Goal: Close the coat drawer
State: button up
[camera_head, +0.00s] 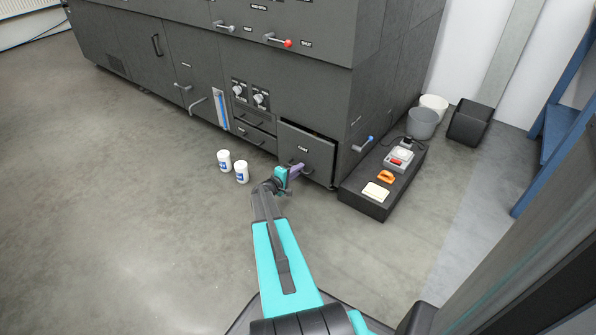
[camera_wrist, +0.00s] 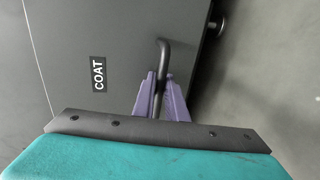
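The coat drawer (camera_head: 308,157) is at the lower right of the dark cabinet and stands partly out, with a dark gap along its top edge. Its front, with the COAT label, fills the left of the wrist view (camera_wrist: 75,45). Its bent dark bar handle (camera_wrist: 164,48) runs between the purple fingers of my gripper (camera_wrist: 160,88). The fingers sit close on both sides of the handle and look shut on it. In the head view my gripper (camera_head: 295,170) is at the drawer front and hides part of the handle.
Two white tubs (camera_head: 233,167) stand on the floor left of my arm. A low black platform (camera_head: 365,203) right of the drawer holds an orange item, a pale block and a small device. Buckets (camera_head: 422,122) stand behind it. The floor in front of the cabinet is mostly clear.

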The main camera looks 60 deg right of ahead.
grip_shut()
jog(key=shift+r+b+x, duration=0.2)
jog(key=shift+x, duration=0.8)
jog(key=shift+r+b+x, duration=0.15)
jog(key=shift+r+x, duration=0.05)
jog(key=shift+x, duration=0.75)
jog(key=shift+o, duration=1.3)
grip_release()
jog(key=shift+d, duration=0.15)
jog(key=shift+r, duration=0.1)
jog(key=p+v, duration=0.4)
jog(key=v, duration=1)
